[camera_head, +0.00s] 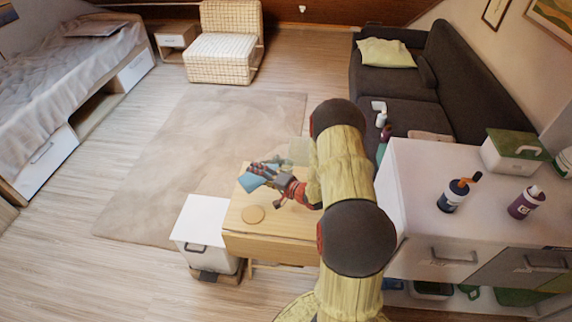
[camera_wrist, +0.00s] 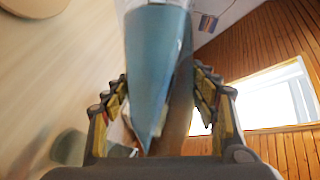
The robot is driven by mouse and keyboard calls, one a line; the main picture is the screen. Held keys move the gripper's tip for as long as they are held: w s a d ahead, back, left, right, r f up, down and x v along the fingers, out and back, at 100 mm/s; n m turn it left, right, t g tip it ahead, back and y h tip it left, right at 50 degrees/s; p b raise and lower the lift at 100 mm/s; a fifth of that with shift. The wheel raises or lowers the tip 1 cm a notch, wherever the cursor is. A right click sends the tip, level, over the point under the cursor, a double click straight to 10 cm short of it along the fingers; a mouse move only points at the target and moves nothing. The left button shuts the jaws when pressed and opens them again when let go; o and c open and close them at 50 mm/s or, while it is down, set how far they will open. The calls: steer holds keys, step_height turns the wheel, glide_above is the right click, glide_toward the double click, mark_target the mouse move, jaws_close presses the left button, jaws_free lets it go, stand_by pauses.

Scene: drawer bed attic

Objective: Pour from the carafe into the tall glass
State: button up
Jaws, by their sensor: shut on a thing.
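My gripper (camera_head: 272,172) is shut on the carafe (camera_head: 252,183), a see-through vessel with blue liquid, above the small wooden table. In the wrist view the carafe (camera_wrist: 157,65) sits between both fingers (camera_wrist: 160,105), and its blue content narrows to a point at the bottom. The carafe looks tilted in the head view. A pale greenish see-through thing (camera_head: 299,150) stands at the table's far side, partly behind my arm; I cannot tell whether it is the tall glass. A dark greenish shape (camera_wrist: 69,147) shows at lower left in the wrist view.
The wooden table (camera_head: 240,222) carries a round tan disc (camera_head: 253,214). A white bin (camera_head: 203,222) stands left of it. A white cabinet (camera_head: 420,200) with bottles is at right, a dark sofa (camera_head: 405,112) behind. The rug (camera_head: 170,160) is clear.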

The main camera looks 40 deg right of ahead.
steer(key=shift+d+r+m+t+y+p, duration=0.2)
steer(key=shift+r+m+p, duration=0.3)
steer(key=shift+r+p, duration=0.2)
steer(key=shift+d+r+m+t+y+p, duration=0.2)
steer(key=shift+r+m+p, duration=0.35)
steer(key=shift+p, duration=0.2)
stand_by(4.0)
